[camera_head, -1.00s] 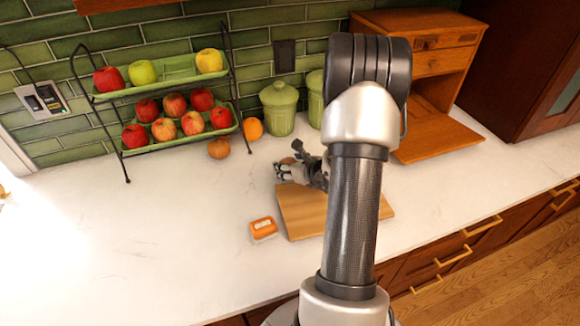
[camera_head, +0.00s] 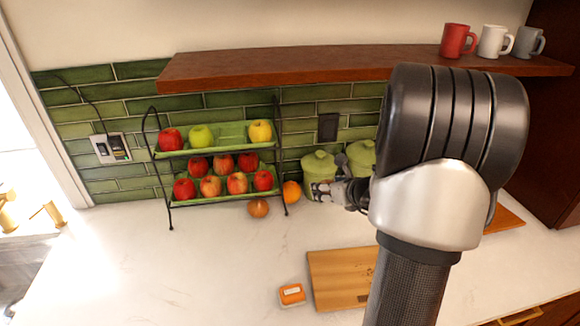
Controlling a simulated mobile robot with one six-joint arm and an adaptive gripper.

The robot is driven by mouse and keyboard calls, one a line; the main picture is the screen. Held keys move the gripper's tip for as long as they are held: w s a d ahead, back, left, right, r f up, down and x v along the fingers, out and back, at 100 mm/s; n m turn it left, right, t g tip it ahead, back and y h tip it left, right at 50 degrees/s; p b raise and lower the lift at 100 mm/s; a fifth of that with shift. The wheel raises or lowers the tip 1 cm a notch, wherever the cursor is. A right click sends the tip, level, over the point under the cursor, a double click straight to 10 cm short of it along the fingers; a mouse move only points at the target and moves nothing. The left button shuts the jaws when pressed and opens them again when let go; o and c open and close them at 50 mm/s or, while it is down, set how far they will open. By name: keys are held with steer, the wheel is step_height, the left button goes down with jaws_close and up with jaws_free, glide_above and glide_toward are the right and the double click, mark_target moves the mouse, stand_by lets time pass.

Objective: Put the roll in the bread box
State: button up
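My gripper (camera_head: 322,191) is raised in front of the green canisters, left of my large arm link. Its fingers are small and partly lost against the canister, so I cannot tell whether they hold anything. I cannot pick out the roll for certain. A small brown round item (camera_head: 258,208) lies on the counter by the fruit rack; it may be an onion or a roll. The bread box is almost wholly hidden behind my arm. Only part of its lowered wooden door (camera_head: 504,219) shows at the right.
A cutting board (camera_head: 335,272) and an orange-and-white tub (camera_head: 292,294) are on the counter. A two-tier rack (camera_head: 172,202) of apples stands at the back, with an orange (camera_head: 292,191) beside it. A wooden shelf (camera_head: 330,66) with mugs overhangs. The left counter is clear.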

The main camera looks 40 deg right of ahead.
steer(key=w+a+n+y+b, duration=0.1)
steer(key=w+a+n+y, duration=0.2)
steer(key=a, duration=1.5)
steer(key=w+a+r+n+y+b, duration=0.1)
steer(key=w+a+n+y, duration=0.2)
steer(key=a, duration=1.6)
steer(key=shift+w+a+r+n+y, duration=0.2)
steer(key=shift+n+y, duration=0.1)
steer(key=shift+n, duration=0.2)
steer(key=shift+d, duration=0.2)
